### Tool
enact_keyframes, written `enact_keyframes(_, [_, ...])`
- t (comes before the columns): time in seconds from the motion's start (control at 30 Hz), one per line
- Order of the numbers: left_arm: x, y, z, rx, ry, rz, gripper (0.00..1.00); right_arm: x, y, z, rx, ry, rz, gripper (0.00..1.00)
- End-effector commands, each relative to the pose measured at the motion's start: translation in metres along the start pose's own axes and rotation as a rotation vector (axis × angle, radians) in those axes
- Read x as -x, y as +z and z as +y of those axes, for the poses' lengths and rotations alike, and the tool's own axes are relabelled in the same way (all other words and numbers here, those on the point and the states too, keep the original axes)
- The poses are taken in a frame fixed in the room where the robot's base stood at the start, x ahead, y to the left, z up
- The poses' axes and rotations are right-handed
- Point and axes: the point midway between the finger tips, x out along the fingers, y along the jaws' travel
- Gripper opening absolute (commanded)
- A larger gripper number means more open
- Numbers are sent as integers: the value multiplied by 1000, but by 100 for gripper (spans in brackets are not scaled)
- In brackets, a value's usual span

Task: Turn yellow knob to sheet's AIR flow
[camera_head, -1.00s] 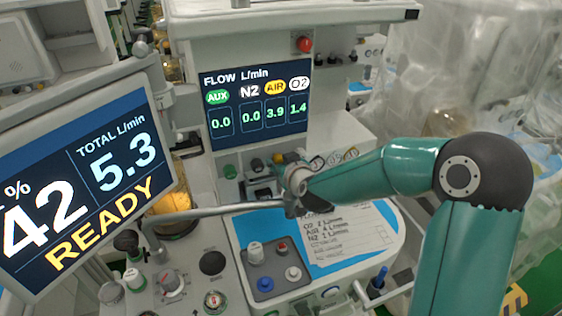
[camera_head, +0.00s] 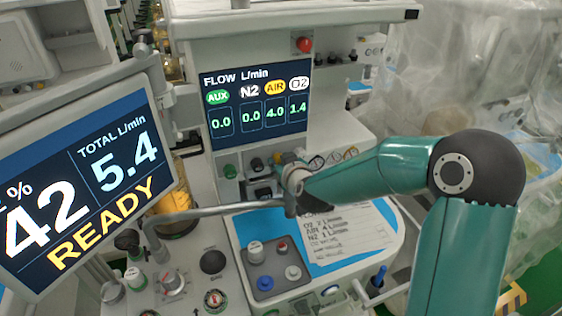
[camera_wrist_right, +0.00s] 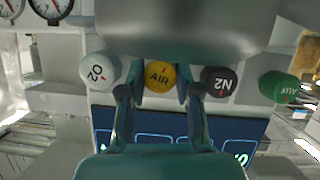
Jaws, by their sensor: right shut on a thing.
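The yellow AIR knob (camera_wrist_right: 160,75) sits between the two fingers of my right gripper (camera_wrist_right: 160,90) in the right wrist view. The gripper is shut on it. In the head view only a bit of yellow (camera_head: 279,158) shows beside my right wrist, which hides most of the knob. The flow display (camera_head: 255,102) reads AUX 0.0, N2 0.0, AIR 4.0 and O2 1.4. The paper sheet (camera_head: 345,232) lies on the blue work surface; its small print seems to give AIR as 4 L/min. My left gripper is out of view.
The white O2 knob (camera_wrist_right: 99,71) and black N2 knob (camera_wrist_right: 218,81) flank the yellow one closely; the green AUX knob (camera_wrist_right: 279,87) is farther right. A tilted monitor (camera_head: 85,180) reads total 5.4 and READY. A grey metal bar (camera_head: 215,212) crosses before the worktop.

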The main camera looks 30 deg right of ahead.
Motion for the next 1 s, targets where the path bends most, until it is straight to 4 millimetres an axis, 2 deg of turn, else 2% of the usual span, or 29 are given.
enact_keyframes(0.03, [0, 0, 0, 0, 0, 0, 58, 0, 1, -1, 1, -2, -1, 34])
enact_keyframes(0.1, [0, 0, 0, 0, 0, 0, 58, 0, 1, -1, 0, -2, -1, 43])
enact_keyframes(0.4, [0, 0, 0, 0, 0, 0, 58, 1, 0, 0, 0, -1, -1, 43])
enact_keyframes(0.53, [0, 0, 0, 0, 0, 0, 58, 8, 0, 0, -1, 0, 1, 43])
enact_keyframes(0.67, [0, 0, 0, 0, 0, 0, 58, 26, 0, 1, -2, 0, 0, 43])
enact_keyframes(1.0, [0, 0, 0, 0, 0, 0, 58, 93, 0, 0, -1, -1, 2, 43])
